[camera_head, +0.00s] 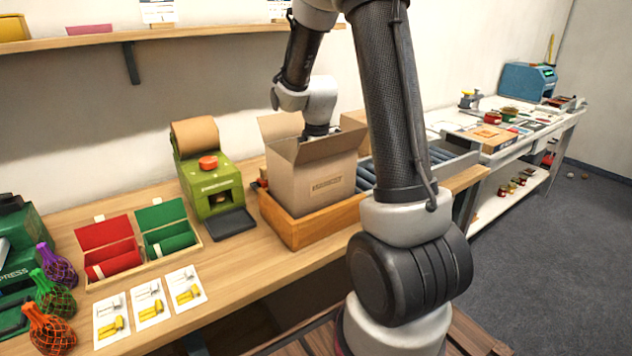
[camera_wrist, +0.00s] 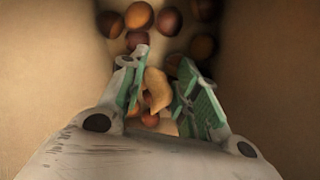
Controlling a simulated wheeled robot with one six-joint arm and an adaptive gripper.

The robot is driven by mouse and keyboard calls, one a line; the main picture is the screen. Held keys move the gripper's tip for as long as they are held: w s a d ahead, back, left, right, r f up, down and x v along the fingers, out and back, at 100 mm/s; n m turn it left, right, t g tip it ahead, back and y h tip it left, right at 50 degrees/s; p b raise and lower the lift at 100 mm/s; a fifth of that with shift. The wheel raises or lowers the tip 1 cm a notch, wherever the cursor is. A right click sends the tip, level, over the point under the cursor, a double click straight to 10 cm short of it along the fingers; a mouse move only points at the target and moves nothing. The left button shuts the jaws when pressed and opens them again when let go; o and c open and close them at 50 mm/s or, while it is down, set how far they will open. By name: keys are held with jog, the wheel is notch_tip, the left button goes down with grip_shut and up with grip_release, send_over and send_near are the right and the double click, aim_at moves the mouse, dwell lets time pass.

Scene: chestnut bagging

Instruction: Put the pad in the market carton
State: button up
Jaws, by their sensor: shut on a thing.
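The market carton (camera_head: 312,187) is an open brown cardboard box with raised flaps, standing in a wooden tray on the bench. My arm reaches down into it, and its walls hide my fingers in the head view. In the wrist view my gripper (camera_wrist: 161,68) has its green-padded fingers on both sides of the pad (camera_wrist: 156,92), a small crumpled tan paper piece. The gripper is shut on it, between the carton's walls. Several round brown chestnuts (camera_wrist: 139,15) lie on the carton floor beyond and below the fingers. Whether the pad touches them, I cannot tell.
A green machine (camera_head: 212,190) with a brown paper roll stands left of the carton. Red and green open boxes (camera_head: 108,247), picture cards (camera_head: 149,302) and netted bags (camera_head: 55,300) lie further left. A roller conveyor (camera_head: 425,160) is to the right. A shelf (camera_head: 200,32) hangs above.

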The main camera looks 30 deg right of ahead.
jog(key=shift+f, duration=0.6)
jog(key=o, duration=0.7)
jog(key=shift+f, duration=0.1)
jog(key=r, duration=0.8)
jog(key=s+r, duration=0.1)
jog(key=r, duration=0.3)
jog(key=shift+a+r, duration=0.15)
jog(key=shift+w, duration=0.1)
